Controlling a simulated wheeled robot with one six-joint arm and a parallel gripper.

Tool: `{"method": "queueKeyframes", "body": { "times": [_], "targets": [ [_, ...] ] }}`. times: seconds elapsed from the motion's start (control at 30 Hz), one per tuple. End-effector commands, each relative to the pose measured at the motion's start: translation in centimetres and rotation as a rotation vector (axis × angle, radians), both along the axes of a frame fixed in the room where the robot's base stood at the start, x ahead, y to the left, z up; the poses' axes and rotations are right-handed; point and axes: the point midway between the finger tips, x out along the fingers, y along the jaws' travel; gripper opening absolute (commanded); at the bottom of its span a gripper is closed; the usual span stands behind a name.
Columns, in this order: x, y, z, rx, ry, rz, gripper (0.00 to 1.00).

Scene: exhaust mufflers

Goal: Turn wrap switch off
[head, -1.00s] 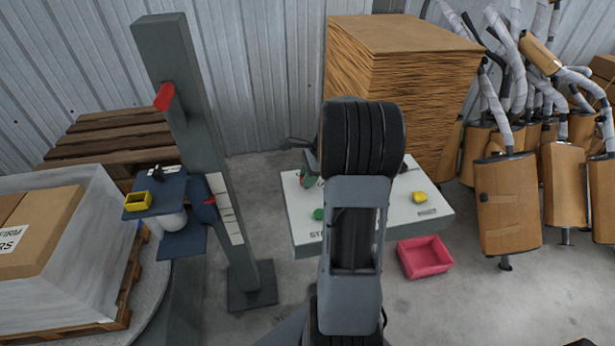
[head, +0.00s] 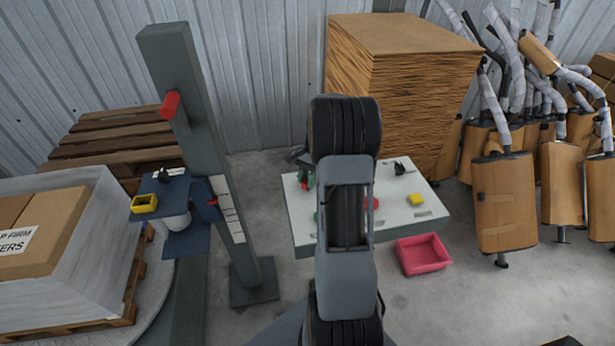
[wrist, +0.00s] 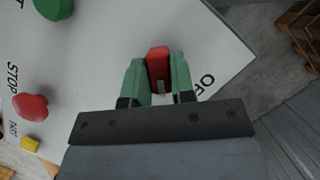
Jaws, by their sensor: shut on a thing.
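The wrap switch (wrist: 158,62) is a small red handle with a pale mark, on the white control panel (wrist: 110,60). In the wrist view my gripper (wrist: 159,70) has its green fingers closed on either side of the red handle. Letters reading "OF" show on the panel right of the fingers; the rest of the word is hidden. The switch's base is hidden by the gripper. In the head view my gripper (head: 307,180) is at the panel's (head: 302,238) far left part, with a bit of red at the fingers and my arm in front.
The panel also has a green button (wrist: 53,7), a red STOP button (wrist: 30,106) and a yellow button (wrist: 30,144). A grey post (head: 190,110) stands left, a cardboard stack (head: 400,90) behind, mufflers (head: 505,200) at right.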

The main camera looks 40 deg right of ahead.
Motion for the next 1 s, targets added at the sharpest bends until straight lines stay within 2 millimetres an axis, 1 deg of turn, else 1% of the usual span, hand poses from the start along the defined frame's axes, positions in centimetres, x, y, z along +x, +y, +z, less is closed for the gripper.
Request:
{"method": "queueKeyframes", "body": {
  "times": [0.3,0.6,0.8,1.0],
  "targets": [
    [0.21,0.08,0.17,0.000,-0.002,0.301,0.00],
    [0.28,0.11,0.14,-0.003,-0.003,0.549,0.00],
    [0.33,0.16,0.15,-0.004,-0.004,0.668,0.00],
    [0.33,0.14,0.14,-0.004,-0.005,0.743,0.00]
  ]
}}
